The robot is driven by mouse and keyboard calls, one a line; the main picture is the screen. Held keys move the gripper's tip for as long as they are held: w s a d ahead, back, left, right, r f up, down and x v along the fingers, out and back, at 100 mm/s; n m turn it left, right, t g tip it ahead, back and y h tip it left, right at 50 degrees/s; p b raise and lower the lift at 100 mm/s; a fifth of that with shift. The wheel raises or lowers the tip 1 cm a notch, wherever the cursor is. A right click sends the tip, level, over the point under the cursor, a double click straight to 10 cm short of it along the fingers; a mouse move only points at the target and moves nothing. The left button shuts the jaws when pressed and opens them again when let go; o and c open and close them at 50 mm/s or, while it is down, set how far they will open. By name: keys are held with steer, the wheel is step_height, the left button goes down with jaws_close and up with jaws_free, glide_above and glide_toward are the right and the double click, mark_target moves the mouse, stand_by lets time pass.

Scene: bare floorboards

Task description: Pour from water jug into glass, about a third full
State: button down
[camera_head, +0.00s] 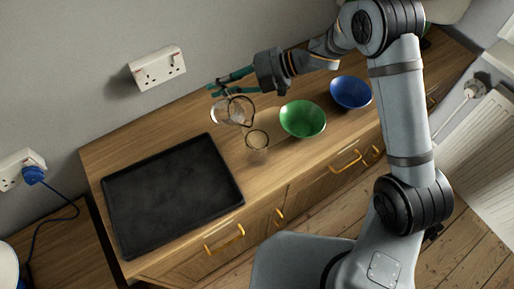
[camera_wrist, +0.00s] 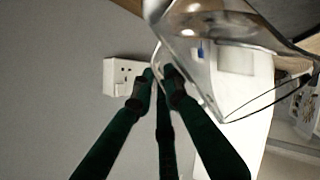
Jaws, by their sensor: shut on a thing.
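The water jug (camera_head: 229,112) is clear glass and hangs tilted in my gripper (camera_head: 213,89), above the wooden cabinet top. My gripper is shut on the jug's handle side. In the wrist view the dark green fingers (camera_wrist: 164,78) meet at the jug (camera_wrist: 222,28), whose clear body fills the upper right. The glass (camera_head: 257,144) is small and clear and stands on the cabinet top, just below and right of the jug in the head view. I cannot tell how much water is in the jug or the glass.
A black tray (camera_head: 124,239) lies left of the glass. A green bowl (camera_head: 303,119) and a blue bowl (camera_head: 351,93) stand to its right. A wall socket (camera_head: 158,69) is behind the cabinet. Some bare wood (camera_head: 190,127) shows between the tray and the wall.

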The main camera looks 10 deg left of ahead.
steer(key=shift+s+d+r+n+t+y+b, duration=0.15)
steer(key=shift+d+r+n+y+b, duration=0.15)
steer(key=shift+r+b, duration=0.55)
steer(key=shift+s+d+r+n+t+y+b, duration=0.1)
steer(key=shift+s+r+n+y+b, duration=0.25)
steer(key=shift+b, duration=1.05)
steer(key=shift+d+r+n+t+y+b, duration=0.2)
steer(key=shift+r+y+b, duration=0.35)
steer(key=shift+b, duration=0.55)
steer(key=shift+s+d+r+b, duration=0.1)
steer(key=shift+r+b, duration=0.25)
steer(key=shift+b, duration=0.15)
steer(key=shift+s+d+r+n+t+y+b, duration=0.15)
steer(key=shift+s+d+r+n+y+b, duration=0.25)
steer(key=shift+b, duration=0.6)
steer(key=shift+s+d+r+n+t+y+b, duration=0.2)
steer(key=shift+r+y+b, duration=0.3)
steer(key=shift+b, duration=0.45)
steer(key=shift+s+d+r+b, duration=0.15)
steer(key=shift+d+r+b, duration=0.2)
steer(key=shift+b, duration=0.35)
